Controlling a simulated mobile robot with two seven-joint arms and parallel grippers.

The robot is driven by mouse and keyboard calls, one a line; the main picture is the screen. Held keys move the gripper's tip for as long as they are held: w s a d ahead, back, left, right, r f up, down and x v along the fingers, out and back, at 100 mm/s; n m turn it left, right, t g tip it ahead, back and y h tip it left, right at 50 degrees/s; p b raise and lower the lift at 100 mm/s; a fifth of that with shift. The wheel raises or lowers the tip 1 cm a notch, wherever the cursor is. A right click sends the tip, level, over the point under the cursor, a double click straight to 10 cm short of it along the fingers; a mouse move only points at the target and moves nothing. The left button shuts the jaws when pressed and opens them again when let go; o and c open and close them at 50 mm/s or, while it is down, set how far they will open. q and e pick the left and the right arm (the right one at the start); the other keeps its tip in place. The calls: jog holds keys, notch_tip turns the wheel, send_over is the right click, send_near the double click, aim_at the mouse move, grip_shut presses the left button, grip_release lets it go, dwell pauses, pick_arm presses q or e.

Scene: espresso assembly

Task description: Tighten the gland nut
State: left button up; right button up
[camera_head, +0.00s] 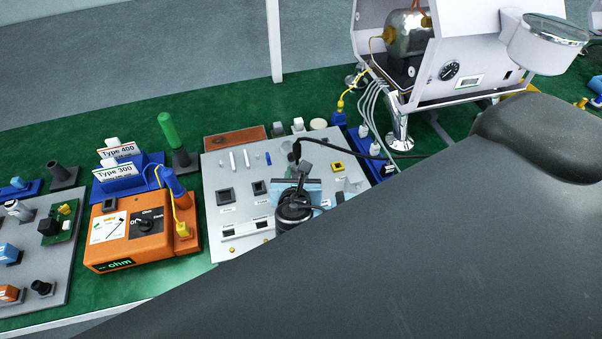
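The gland nut is too small or hidden to make out in the head view. A black cable (370,154) runs from the espresso machine (425,55) down to the grey board (235,180). Its end stands by a dark jointed assembly (294,205) at the board's middle right. This assembly looks like my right gripper, seen partly behind my large dark arm link, but its fingers are unclear. I cannot tell whether it is open or shut, or whether it touches the cable end. My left gripper is not in view.
An orange ohm meter (130,240) and blue holders labelled Type 300 and Type 400 (128,178) stand left of the board. A green-handled tool (168,130) stands upright behind them. Another grey parts board (40,250) lies far left. My arm link hides the lower right.

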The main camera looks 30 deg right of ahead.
jog(key=m+g+h, duration=0.1)
jog(key=m+h, duration=0.1)
jog(key=w+m+g+h, duration=0.1)
jog(key=shift+a+r+m+g, duration=0.1)
jog(key=shift+a+m+g, duration=0.2)
jog(key=shift+a+m, duration=0.1)
jog(key=shift+h, duration=0.4)
jog(key=shift+w+d+m+g, duration=0.1)
jog(key=shift+m+g, duration=0.2)
jog(key=o, duration=0.7)
jog(key=shift+s+a+r, duration=0.1)
jog(key=shift+s+a, duration=0.2)
jog(key=shift+a, duration=0.2)
jog(key=v, duration=0.6)
jog(key=shift+s+a+r, duration=0.15)
jog(key=shift+r, duration=0.05)
